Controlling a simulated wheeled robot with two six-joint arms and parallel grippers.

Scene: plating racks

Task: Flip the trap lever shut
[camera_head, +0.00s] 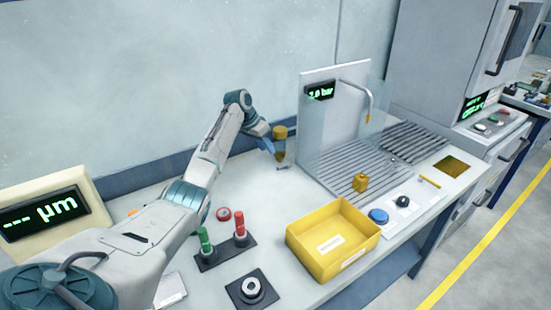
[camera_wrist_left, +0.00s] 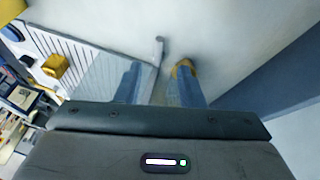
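My left gripper (camera_head: 271,147) reaches over the bench, beside a small trap-like part with a yellow-brown cap (camera_head: 280,132) and an amber lower part. In the left wrist view the two blue fingers (camera_wrist_left: 160,85) stand apart. A pale grey bar (camera_wrist_left: 159,49), perhaps the trap lever, shows between and beyond them. A yellow piece (camera_wrist_left: 183,68) shows at the right finger's tip, partly covered by it. I cannot tell whether either finger touches the bar. My right gripper is not in view.
A slatted drain rack (camera_head: 345,168) with a clear screen and a back panel lies right of the gripper. A yellow bin (camera_head: 332,236), red and green handles (camera_head: 239,226) and a dark fixture (camera_head: 251,289) stand in front. The wall (camera_head: 160,80) is close behind.

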